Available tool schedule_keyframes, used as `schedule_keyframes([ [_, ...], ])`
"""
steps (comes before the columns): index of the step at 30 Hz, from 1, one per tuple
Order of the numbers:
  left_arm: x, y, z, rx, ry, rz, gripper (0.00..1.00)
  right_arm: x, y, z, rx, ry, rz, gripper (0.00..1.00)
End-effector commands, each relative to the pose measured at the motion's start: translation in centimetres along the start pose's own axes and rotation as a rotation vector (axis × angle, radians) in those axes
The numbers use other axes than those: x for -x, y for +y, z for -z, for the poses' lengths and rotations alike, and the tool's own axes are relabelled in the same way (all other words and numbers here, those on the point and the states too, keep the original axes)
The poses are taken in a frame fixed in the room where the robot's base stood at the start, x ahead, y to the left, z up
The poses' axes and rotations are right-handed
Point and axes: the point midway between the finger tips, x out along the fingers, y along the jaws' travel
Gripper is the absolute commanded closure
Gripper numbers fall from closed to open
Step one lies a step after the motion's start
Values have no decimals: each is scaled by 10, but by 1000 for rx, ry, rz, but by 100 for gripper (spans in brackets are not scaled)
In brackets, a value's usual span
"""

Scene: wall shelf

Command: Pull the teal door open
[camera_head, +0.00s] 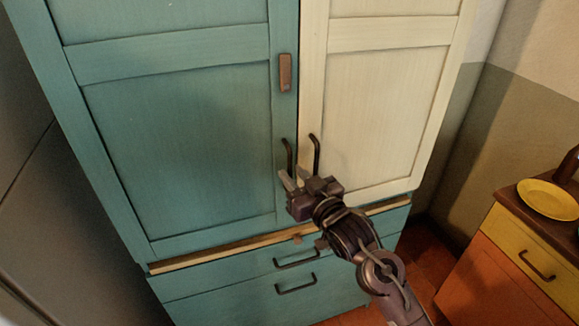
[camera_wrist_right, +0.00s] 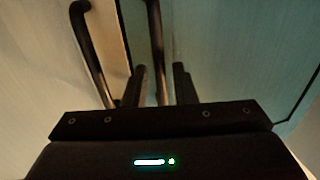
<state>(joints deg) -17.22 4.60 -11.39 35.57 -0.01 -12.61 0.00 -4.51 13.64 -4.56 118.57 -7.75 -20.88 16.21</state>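The teal door (camera_head: 180,150) is the left upper door of the cabinet and looks closed against the cream door (camera_head: 385,115). Its dark bar handle (camera_head: 289,157) is upright near its right edge. My right gripper (camera_head: 293,178) is at the lower end of this handle. In the right wrist view, the teal door's handle (camera_wrist_right: 157,50) runs down between the two dark fingers (camera_wrist_right: 162,85), with a gap visible on one side, so the gripper looks open around it. The handle's lower end is hidden behind the gripper body. My left gripper is in no view.
The cream door's handle (camera_head: 315,153) stands close beside the teal one; it also shows in the right wrist view (camera_wrist_right: 88,50). A brown latch (camera_head: 285,72) is higher on the teal door. Teal drawers (camera_head: 240,290) lie below. An orange cabinet with a yellow plate (camera_head: 548,199) stands right.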

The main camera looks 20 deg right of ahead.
Motion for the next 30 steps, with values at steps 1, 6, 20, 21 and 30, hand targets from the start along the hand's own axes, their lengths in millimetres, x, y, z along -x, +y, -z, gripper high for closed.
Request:
schedule_keyframes([
  [1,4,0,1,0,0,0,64,-7,0,2,-1,0,0,75],
  [6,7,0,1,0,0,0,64,-21,0,0,0,-1,0,75],
  [20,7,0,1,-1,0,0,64,-23,0,-1,0,-2,0,96],
  [21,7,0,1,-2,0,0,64,-23,0,-1,0,-2,0,100],
  [30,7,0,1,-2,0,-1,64,-23,0,-1,0,-2,-1,100],
])
